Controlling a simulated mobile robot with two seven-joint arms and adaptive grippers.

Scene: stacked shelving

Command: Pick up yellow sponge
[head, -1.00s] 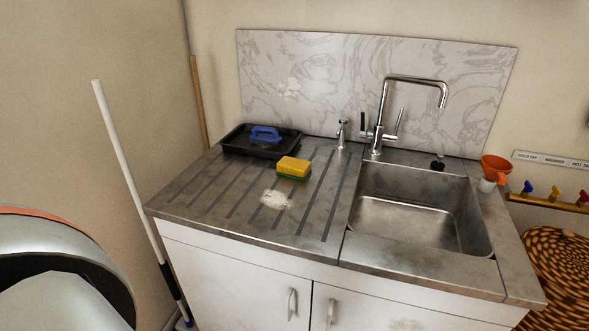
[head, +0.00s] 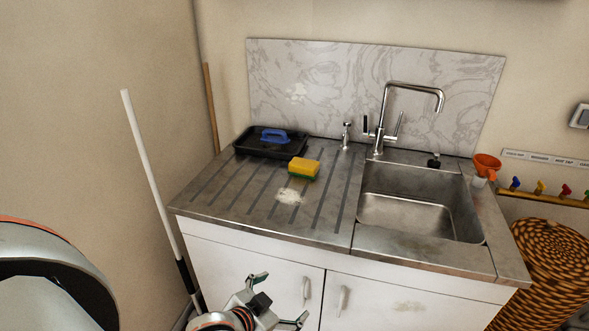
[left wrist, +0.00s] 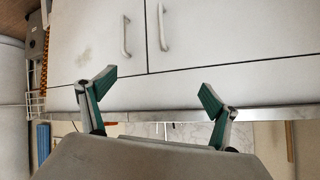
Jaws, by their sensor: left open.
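The yellow sponge (head: 304,168) has a green underside and lies on the ribbed steel drainboard (head: 235,188), in front of the black tray. My left gripper (head: 284,296) is at the bottom of the head view, in front of the cabinet doors and below the counter edge. It is open and empty, well short of the sponge. In the left wrist view the two green-padded fingers (left wrist: 158,92) are spread apart, with the white cabinet doors beyond them. The sponge does not show in that view. My right gripper is not in view.
A black tray (head: 243,143) with a blue-handled item (head: 275,135) stands behind the sponge. A pale patch (head: 289,196) lies in front of it. The sink (head: 408,212), tap (head: 380,125) and orange funnel (head: 487,163) are to the right. A white pole (head: 150,170) leans at the left.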

